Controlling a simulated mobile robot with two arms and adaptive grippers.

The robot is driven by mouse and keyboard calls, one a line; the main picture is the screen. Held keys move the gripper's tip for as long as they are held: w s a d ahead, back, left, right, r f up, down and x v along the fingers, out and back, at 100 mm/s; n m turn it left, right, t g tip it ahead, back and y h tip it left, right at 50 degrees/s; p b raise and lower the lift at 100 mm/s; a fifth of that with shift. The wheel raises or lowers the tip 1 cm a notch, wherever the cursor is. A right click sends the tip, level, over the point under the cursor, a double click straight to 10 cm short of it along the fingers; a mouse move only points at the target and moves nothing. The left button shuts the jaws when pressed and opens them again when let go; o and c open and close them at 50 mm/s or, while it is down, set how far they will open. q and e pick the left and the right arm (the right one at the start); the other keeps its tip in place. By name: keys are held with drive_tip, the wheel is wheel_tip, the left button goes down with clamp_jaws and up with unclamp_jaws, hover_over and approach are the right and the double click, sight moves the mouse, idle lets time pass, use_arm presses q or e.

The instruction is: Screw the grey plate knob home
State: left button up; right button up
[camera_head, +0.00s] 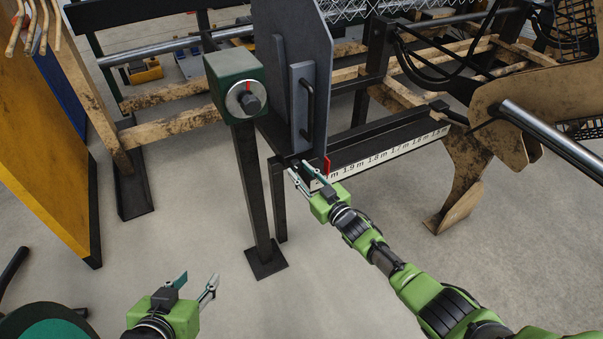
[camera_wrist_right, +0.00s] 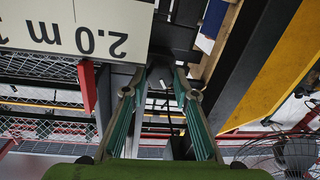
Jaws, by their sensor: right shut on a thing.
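The grey plate (camera_head: 302,100), with a dark bar handle, stands upright at the inner end of the measuring rail. My right gripper (camera_head: 299,169) is at the plate's lower edge, its fingers pointing up towards it. In the right wrist view its fingers (camera_wrist_right: 160,90) are on either side of a dark piece (camera_wrist_right: 160,77), which I take to be the plate knob. The knob is mostly hidden in the head view, and how far it is screwed in cannot be told. My left gripper (camera_head: 197,281) is open and empty, low over the floor.
A white scale (camera_head: 385,148) runs along the rail, with a red pointer (camera_head: 327,165) close beside my right gripper. A green box with a round dial (camera_head: 237,85) stands on a dark post left of the plate. A yellow panel (camera_head: 45,140) is at far left. Open floor lies in front.

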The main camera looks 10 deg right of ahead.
idle(0.3)
drive_tip(key=o, duration=1.1)
drive_tip(key=v, duration=1.2)
drive_tip(key=shift+d, duration=0.1)
